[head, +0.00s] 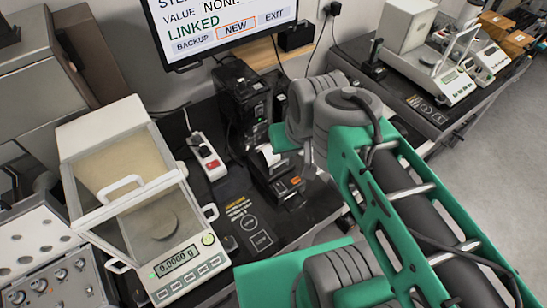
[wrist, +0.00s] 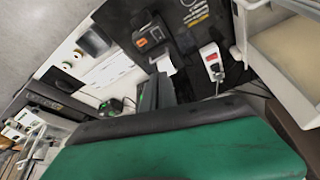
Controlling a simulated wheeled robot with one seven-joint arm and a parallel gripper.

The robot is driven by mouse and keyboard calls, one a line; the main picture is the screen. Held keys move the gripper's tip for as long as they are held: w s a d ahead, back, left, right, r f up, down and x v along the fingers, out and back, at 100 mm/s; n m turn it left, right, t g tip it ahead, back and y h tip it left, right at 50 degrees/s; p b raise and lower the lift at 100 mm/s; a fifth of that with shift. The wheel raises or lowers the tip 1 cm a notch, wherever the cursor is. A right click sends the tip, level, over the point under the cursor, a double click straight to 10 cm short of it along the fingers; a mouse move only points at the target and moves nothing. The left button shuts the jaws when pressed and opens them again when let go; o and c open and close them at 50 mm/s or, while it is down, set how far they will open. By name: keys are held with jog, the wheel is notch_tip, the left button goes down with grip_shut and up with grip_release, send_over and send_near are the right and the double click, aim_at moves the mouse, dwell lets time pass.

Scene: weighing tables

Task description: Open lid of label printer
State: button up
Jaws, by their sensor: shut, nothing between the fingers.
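The label printer (head: 283,183) is a black box with an orange button on its front, standing on the dark table below the monitor. It also shows near the top of the wrist view (wrist: 147,38). White paper (head: 268,155) shows uncovered behind its front part, and in the wrist view too (wrist: 165,63). I cannot clearly tell the lid from the dark shapes behind the paper. My gripper (wrist: 158,82) shows as two dark fingers shut together beyond its green body, close to the paper end of the printer. My arm hides the printer's right side in the head view; contact cannot be told.
A balance with a glass case (head: 125,190) stands at the left. A white power strip (head: 207,157) lies between it and the printer. A black device (head: 243,88) stands behind the printer, under the monitor (head: 222,30). Another table at the right carries more balances.

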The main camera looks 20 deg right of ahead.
jog(key=o, duration=0.5)
jog(key=f+b, duration=0.1)
jog(key=f, duration=0.2)
jog(key=d+f+g+b, duration=0.1)
jog(key=f, duration=0.2)
jog(key=s+f+g+b, duration=0.1)
jog(key=f+b, duration=0.1)
jog(key=f, duration=0.1)
jog(key=shift+d+f+m, duration=0.2)
jog(key=shift+d+m, duration=0.15)
jog(key=shift+m, duration=0.05)
jog(key=shift+o, duration=0.5)
jog(key=shift+w+d+f+g+b, duration=0.1)
jog(key=shift+w+f+g+b, duration=0.1)
jog(key=shift+w+f, duration=0.35)
jog(key=shift+w+d+f+g+b, duration=0.1)
jog(key=shift+w+f+b, duration=0.15)
jog(key=shift+f, duration=0.45)
jog(key=m, duration=1.3)
send_near(278, 164)
jog(key=shift+y, duration=0.4)
jog(key=f, duration=0.2)
jog(key=w+f, duration=0.1)
jog(key=f, duration=0.2)
jog(key=f+p, duration=0.1)
jog(key=f, duration=0.1)
jog(key=shift+w+f, duration=0.15)
jog(key=shift+f, duration=0.1)
jog(key=shift+c, duration=0.2)
grip_shut()
